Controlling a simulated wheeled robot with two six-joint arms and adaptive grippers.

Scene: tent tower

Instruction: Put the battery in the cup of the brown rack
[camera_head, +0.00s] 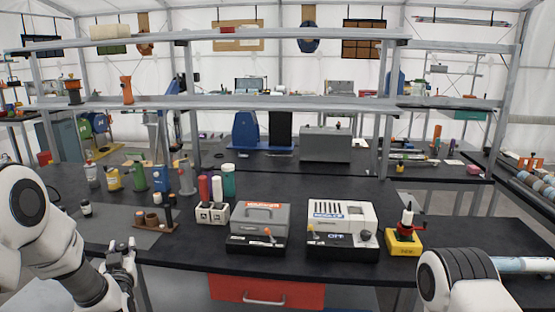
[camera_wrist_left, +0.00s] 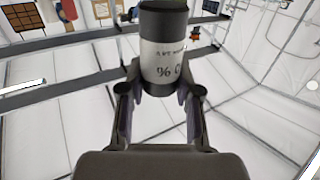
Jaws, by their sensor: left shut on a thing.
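My left gripper (camera_head: 122,258) is low at the front left of the black bench in the head view. In the left wrist view, its fingers (camera_wrist_left: 160,100) are shut on an upright cylinder with a dark top and a white printed label, which I take to be the battery (camera_wrist_left: 163,55). In the head view the held piece is too small to make out clearly. The brown rack (camera_head: 167,227) stands on the bench, up and right of the gripper. It has small brown cups (camera_head: 152,219) and a dark post. The insides of the cups are hidden. My right gripper is out of view.
A white socket block (camera_head: 212,212) and two boxy machines (camera_head: 258,228) (camera_head: 342,230) are to the right. A grey mat lies under the rack.

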